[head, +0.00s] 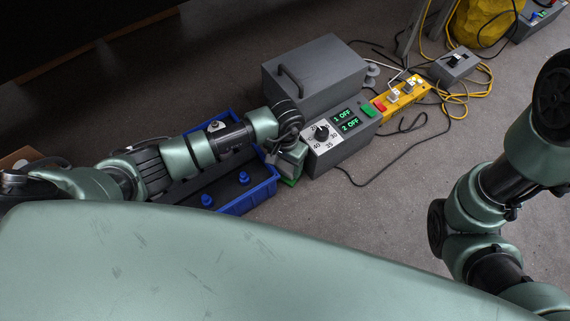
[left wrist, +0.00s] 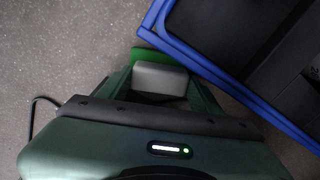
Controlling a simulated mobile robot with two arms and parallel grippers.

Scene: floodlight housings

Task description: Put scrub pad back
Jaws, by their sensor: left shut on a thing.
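The scrub pad (left wrist: 160,76), a pale grey block with a green face, is between the fingers of my left gripper (left wrist: 163,92) in the left wrist view. My left gripper is shut on it. In the head view, my left gripper (head: 289,162) is low beside the right end of a blue tray (head: 258,197); only a green edge of the pad (head: 290,182) shows beneath it. In the left wrist view, the blue tray (left wrist: 222,82) lies to the right of the pad, which appears outside its rim. My right gripper is not in view.
A grey control box (head: 342,145) with a dial and green displays stands close right of my left gripper. A larger grey case (head: 315,75) is behind it. Blue knobbed items (head: 244,179) are in the tray. A yellow power strip (head: 402,94) and cables lie farther right.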

